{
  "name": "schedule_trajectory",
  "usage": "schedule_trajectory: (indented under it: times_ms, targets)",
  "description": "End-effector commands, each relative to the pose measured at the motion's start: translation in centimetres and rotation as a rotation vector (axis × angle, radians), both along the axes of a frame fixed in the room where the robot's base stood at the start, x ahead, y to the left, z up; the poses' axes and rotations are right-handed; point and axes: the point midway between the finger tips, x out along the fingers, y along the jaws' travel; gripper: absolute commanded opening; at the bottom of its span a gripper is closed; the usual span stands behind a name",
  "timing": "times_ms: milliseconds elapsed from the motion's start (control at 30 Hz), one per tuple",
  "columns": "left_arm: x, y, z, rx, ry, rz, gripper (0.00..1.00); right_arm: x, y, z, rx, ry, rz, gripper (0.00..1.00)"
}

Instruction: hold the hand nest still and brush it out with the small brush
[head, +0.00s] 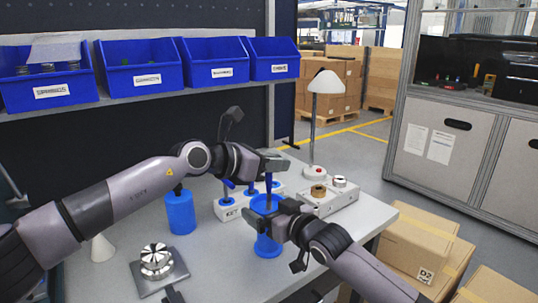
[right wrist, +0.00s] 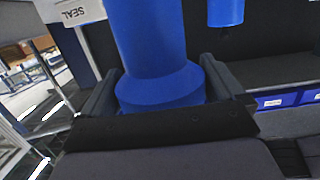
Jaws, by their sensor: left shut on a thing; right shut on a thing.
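The hand nest (head: 266,243) is a blue, cup-like piece with a wide base, standing upright at the front right of the table. My right gripper (head: 282,222) is shut on its side; in the right wrist view the blue nest (right wrist: 155,45) fills the space between my fingers (right wrist: 160,95). My left gripper (head: 272,163) is above the nest, shut on the small brush (head: 268,187), a thin dark upright piece pointing down at the nest's top. The brush's lower end and the nest's inside cannot be made out. The right wrist view does not show the brush clearly.
A blue bottle (head: 180,213) and a white block with blue parts (head: 228,212) stand behind and left. A grey fixture (head: 332,203) and a white lamp (head: 326,85) are to the right. A metal housing (head: 156,262) sits front left. Cardboard boxes (head: 420,235) stand beyond the table's right edge.

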Motion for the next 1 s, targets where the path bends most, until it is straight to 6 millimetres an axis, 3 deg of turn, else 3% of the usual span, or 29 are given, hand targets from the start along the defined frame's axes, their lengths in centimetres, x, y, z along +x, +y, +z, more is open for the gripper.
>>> schedule_trajectory:
  times_ms: [200,633,767,1000]
  targets:
    - [-1.5,-1.0,0.0,0.002,-0.003,0.001,0.0,0.0,0.0,0.0,-0.001,0.001,0.0,0.59]
    - [2.0,1.4,-0.2,-0.003,0.002,0.002,0.0,0.0,0.0,0.0,-0.001,0.001,0.0,0.59]
    - [1.9,1.3,2.2,-0.001,-0.006,0.001,0.0,0.0,0.0,0.0,-0.001,0.001,0.0,0.59]
    - [1.9,1.3,4.1,-0.001,-0.001,0.001,0.0,0.0,0.0,0.0,-0.001,0.001,0.0,0.59]
